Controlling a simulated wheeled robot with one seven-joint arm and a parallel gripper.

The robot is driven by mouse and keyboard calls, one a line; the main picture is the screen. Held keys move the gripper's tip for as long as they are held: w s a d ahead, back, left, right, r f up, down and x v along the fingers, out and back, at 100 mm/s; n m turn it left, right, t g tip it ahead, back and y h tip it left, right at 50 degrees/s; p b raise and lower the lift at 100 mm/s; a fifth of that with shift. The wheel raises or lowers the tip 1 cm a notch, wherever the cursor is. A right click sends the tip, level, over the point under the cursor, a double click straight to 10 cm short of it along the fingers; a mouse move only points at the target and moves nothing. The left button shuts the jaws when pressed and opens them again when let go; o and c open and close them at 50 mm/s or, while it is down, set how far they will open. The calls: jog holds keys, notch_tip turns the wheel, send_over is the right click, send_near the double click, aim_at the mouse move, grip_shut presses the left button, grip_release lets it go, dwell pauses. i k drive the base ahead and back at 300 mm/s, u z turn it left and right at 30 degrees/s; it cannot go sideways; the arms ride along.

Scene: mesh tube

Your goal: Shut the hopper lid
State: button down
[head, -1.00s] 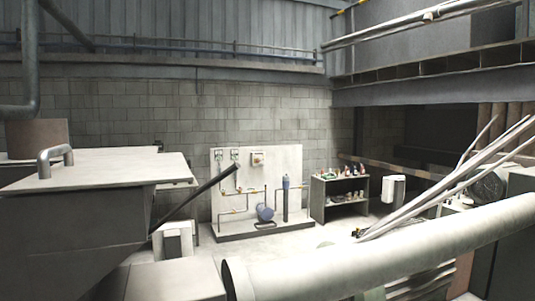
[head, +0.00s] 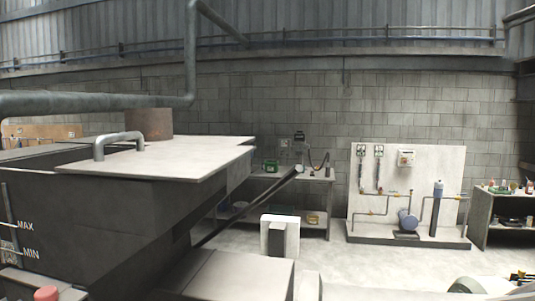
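The hopper (head: 110,225) is a large dark grey bin at the left of the head view, with MAX and MIN marks on its near side. Its lid (head: 170,160) is a flat, pale plate lying level along the top and reaching to the right end. A grey bar handle (head: 119,140) stands up from the lid near its left end. To the left of the lid, a dark strip (head: 40,156) shows at the hopper top; I cannot tell whether it is an opening. My gripper is not in view.
A grey pipe (head: 90,103) runs above the hopper's left part and bends upward. A shelf bench (head: 315,185) stands behind the hopper. A pale panel with pipes and a blue pump (head: 407,218) stands at the right. Pale floor shows between them.

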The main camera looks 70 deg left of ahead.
aim_at(185, 163)
jog(key=u, duration=0.65)
jog(key=i, duration=0.85)
jog(key=u, duration=0.75)
